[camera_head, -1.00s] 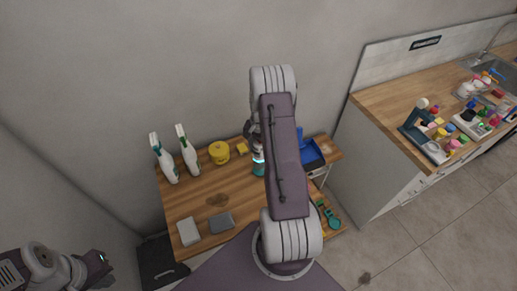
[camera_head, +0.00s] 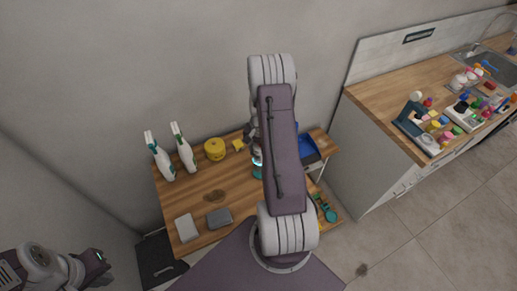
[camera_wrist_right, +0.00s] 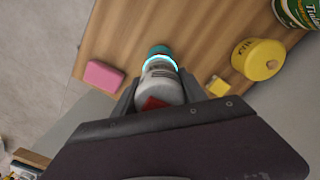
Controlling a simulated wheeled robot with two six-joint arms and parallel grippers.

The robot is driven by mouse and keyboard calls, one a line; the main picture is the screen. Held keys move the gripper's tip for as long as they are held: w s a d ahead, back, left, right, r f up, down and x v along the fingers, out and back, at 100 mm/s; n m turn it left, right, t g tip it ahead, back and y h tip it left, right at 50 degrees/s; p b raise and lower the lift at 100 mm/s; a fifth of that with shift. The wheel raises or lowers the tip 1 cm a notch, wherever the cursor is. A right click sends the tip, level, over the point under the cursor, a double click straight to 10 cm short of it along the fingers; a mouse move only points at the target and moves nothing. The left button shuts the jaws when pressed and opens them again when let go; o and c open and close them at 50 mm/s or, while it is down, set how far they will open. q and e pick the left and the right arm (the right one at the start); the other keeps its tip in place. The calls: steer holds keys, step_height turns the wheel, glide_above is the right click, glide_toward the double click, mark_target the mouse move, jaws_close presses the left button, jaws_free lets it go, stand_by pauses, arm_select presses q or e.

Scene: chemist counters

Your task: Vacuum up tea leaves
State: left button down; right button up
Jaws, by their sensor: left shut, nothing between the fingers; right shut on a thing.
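A small handheld vacuum (camera_wrist_right: 161,80), white with a teal end and a glowing ring, is held between the fingers of my right gripper (camera_wrist_right: 158,92). In the head view my right arm hides most of it; a teal bit (camera_head: 257,171) shows over the wooden table (camera_head: 185,200). A dark brown patch (camera_head: 215,196), which looks like tea leaves, lies on the table left of the vacuum. Another small dark patch (camera_head: 362,269) lies on the floor at the right. My left gripper (camera_head: 104,262) is shut and empty, low at the left, clear of the table.
Two spray bottles (camera_head: 159,157), a yellow tin (camera_head: 215,149) and a small yellow block (camera_head: 239,144) stand along the back. Grey blocks (camera_head: 219,218) lie in front. A blue dustpan-like item (camera_head: 308,148) is at the right. A cluttered counter (camera_head: 375,95) stands further right.

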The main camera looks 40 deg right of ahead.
steer(key=shift+r, duration=0.1)
stand_by(0.4)
step_height(320, 180, up, 9)
steer(key=p, duration=0.7)
